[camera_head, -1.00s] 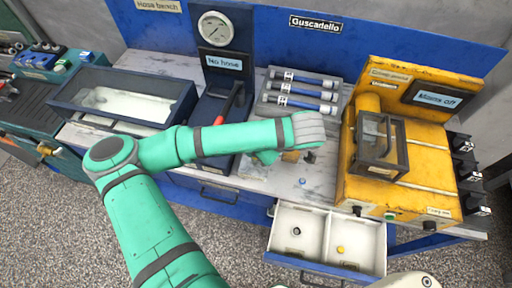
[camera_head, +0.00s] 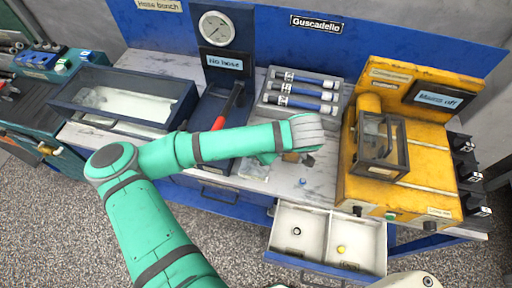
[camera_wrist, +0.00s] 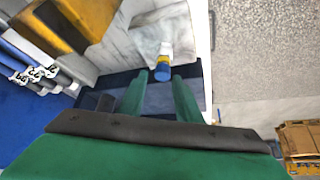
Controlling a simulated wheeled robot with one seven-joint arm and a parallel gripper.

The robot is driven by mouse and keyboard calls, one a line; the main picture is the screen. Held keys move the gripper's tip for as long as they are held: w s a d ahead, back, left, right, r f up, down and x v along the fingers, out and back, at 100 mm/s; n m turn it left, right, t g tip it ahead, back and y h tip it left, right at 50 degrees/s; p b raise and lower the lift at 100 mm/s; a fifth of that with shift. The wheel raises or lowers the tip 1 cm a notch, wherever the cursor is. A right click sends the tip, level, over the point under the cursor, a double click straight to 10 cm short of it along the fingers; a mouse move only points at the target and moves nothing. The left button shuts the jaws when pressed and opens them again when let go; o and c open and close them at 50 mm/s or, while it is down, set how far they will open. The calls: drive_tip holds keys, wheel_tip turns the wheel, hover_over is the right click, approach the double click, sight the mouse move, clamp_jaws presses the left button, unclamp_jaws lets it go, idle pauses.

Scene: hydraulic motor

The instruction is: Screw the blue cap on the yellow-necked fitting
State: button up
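In the wrist view, a small upright-looking piece with a blue part (camera_wrist: 162,70), a yellow band (camera_wrist: 164,58) and a whitish part beyond shows between the tips of my gripper (camera_wrist: 161,76). The two green fingers are apart, with a gap visible on each side of the blue part. I cannot tell whether the blue cap is seated on the yellow-necked fitting.
An open white drawer (camera_head: 318,232) at the front holds a dark ring (camera_head: 296,231) and a yellow piece (camera_head: 341,249). A yellow machine (camera_head: 400,190) stands right. Blue hoses (camera_head: 300,91) lie in a rack behind.

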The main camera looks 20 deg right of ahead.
drive_tip(key=n+g+y, duration=0.1)
drive_tip(key=n, duration=0.2)
drive_tip(key=n+g+y, duration=0.1)
drive_tip(key=n, duration=0.2)
drive_tip(key=shift+w, duration=0.15)
drive_tip(key=shift+n+g+y, duration=0.4)
drive_tip(key=shift+n+g, duration=0.4)
drive_tip(key=shift+n, duration=0.4)
drive_tip(key=shift+d+n, duration=0.1)
drive_tip(key=shift+n, duration=0.3)
drive_tip(key=shift+a, duration=0.2)
drive_tip(key=shift+s, duration=0.2)
drive_tip(key=shift+d, duration=0.1)
clamp_jaws()
